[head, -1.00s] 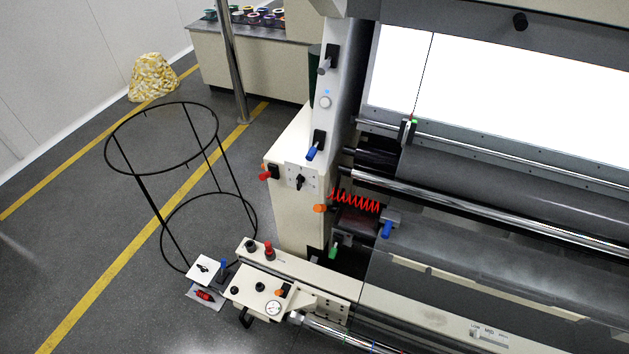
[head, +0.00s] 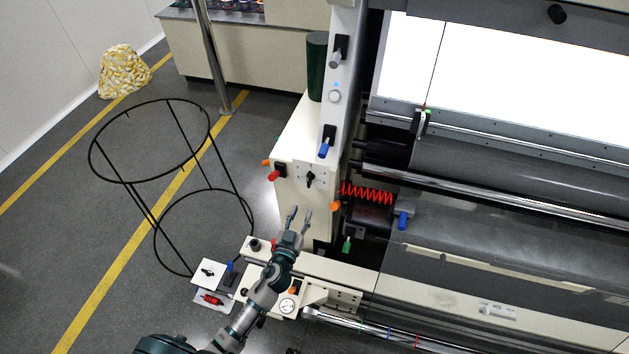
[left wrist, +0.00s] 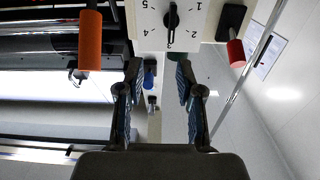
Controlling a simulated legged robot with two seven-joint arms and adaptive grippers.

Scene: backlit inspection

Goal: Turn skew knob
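A black pointer knob (head: 310,179) sits on a white plate on the side of the cream machine cabinet. In the left wrist view the knob (left wrist: 171,18) is at the top, on a dial plate marked with numbers; no name label is readable. My left gripper (head: 300,214) is open and empty, a little below the knob in the head view. Its two fingers (left wrist: 158,80) are spread apart in the left wrist view, with the knob beyond the tips and not touched. My right gripper is not in view.
A red handle (head: 275,175) and an orange knob (head: 335,206) flank the dial. A red coiled cable (head: 367,194) and rollers lie to the right. The cream control ledge (head: 335,275) is below. A black wire stand (head: 90,150) stands on the floor at left.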

